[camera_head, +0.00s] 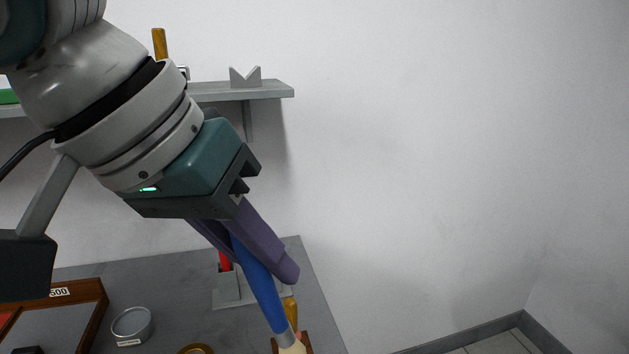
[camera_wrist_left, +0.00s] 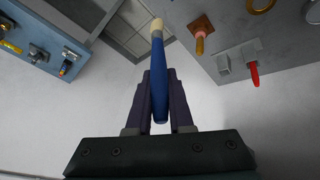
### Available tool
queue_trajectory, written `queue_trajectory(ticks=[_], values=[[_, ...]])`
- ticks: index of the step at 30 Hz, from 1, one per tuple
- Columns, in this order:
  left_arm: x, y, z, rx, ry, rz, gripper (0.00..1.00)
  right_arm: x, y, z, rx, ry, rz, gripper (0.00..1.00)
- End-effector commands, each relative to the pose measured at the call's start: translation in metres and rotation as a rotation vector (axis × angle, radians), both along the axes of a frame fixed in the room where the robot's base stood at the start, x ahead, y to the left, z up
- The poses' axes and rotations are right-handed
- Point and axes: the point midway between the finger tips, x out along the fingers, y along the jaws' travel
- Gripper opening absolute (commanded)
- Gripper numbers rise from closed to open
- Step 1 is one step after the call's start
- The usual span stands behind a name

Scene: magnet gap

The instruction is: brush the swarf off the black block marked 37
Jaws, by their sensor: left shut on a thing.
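My left gripper (camera_head: 268,262) is shut on a brush (camera_head: 264,292) with a blue handle and a pale end that points down. The brush also shows between my dark purple fingers in the left wrist view (camera_wrist_left: 159,95). Its pale end is over the table's front-right part in the head view, cut by the lower edge. I cannot make out a black block marked 37 or any swarf; only the top of a small dark thing (camera_head: 28,350) shows at the lower left edge. My right gripper is not in view.
The grey table (camera_head: 180,280) carries a wooden-framed tray (camera_head: 92,296), a round metal dish (camera_head: 132,325), a brass ring (camera_head: 196,349) and a grey stand (camera_head: 232,290) with a red-handled tool. A wall shelf (camera_head: 265,90) bears a notched grey block. Floor right of the table is clear.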

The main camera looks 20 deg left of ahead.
Motion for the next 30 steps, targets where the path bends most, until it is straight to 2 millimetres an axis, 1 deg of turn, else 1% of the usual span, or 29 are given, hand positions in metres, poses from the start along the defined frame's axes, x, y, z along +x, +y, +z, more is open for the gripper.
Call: queue_trajectory(ticks=[1, 5, 9, 12, 15, 19, 23, 30], values=[[-0.002, -0.004, -0.007, -0.01, 0.01, -0.009, 0.0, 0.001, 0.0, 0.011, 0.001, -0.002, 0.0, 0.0], [-0.004, -0.01, -0.034, -0.036, 0.006, -0.04, 0.0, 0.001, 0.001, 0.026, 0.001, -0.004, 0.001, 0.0], [-0.015, -0.011, -0.065, -0.061, 0.001, -0.071, 0.0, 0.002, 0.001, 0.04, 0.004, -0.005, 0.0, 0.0], [-0.024, -0.008, -0.082, -0.078, -0.003, -0.088, 0.0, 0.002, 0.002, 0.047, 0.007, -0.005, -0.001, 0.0], [-0.03, -0.007, -0.093, -0.089, -0.008, -0.099, 0.0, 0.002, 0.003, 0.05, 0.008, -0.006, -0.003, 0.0], [-0.033, -0.006, -0.1, -0.095, -0.013, -0.104, 0.0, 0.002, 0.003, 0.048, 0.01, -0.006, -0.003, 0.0], [-0.032, -0.005, -0.106, -0.096, -0.014, -0.105, 0.0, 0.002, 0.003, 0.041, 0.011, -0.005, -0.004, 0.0], [-0.033, -0.006, -0.125, -0.095, -0.014, -0.106, 0.0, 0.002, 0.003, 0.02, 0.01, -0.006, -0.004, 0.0]])
